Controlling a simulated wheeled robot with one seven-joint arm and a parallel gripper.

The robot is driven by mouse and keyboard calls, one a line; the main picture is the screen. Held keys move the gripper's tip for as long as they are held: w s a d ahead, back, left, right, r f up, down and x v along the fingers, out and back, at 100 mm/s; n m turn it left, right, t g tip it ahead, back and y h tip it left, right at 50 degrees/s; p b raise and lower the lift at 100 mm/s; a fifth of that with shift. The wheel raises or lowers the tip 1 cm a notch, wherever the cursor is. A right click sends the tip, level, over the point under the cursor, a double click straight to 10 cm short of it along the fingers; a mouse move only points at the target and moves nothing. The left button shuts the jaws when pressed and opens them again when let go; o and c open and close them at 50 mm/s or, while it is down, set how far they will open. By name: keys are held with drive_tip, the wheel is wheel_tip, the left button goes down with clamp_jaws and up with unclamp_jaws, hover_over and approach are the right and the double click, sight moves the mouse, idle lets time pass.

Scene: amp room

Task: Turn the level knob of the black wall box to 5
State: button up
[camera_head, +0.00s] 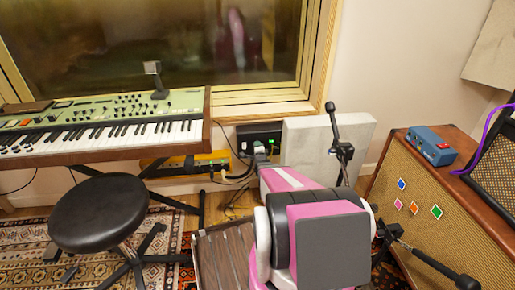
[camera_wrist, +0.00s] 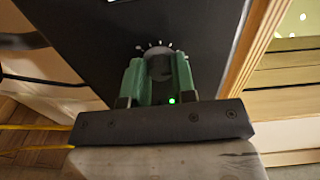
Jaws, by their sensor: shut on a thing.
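The black wall box (camera_head: 262,132) is on the wall below the window, partly hidden by my arm. In the wrist view its dark face (camera_wrist: 95,35) fills the upper middle. A dark round knob (camera_wrist: 159,66) stands on that face, with white tick marks fanned around its top. My gripper (camera_wrist: 158,75) has its two green fingers shut on the knob, one on each side. It also shows small at the box in the head view (camera_head: 260,150). I cannot read any numbers or tell where the knob points. A green light glows just below the knob.
A pale panel (camera_head: 310,150) leans at the wall right of the box, with a microphone stand (camera_head: 341,150) before it. A green keyboard (camera_head: 100,125) and black stool (camera_head: 98,212) stand left. A tan amplifier (camera_head: 440,215) with a blue pedal (camera_head: 432,145) stands right.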

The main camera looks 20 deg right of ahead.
idle(0.3)
drive_tip(key=o, duration=0.9)
drive_tip(key=shift+s, duration=0.1)
drive_tip(key=s, duration=0.3)
drive_tip(key=s+a, duration=0.1)
drive_tip(key=s, duration=0.3)
drive_tip(key=s+a, duration=0.1)
drive_tip(key=s, duration=0.2)
drive_tip(key=shift+s, duration=0.2)
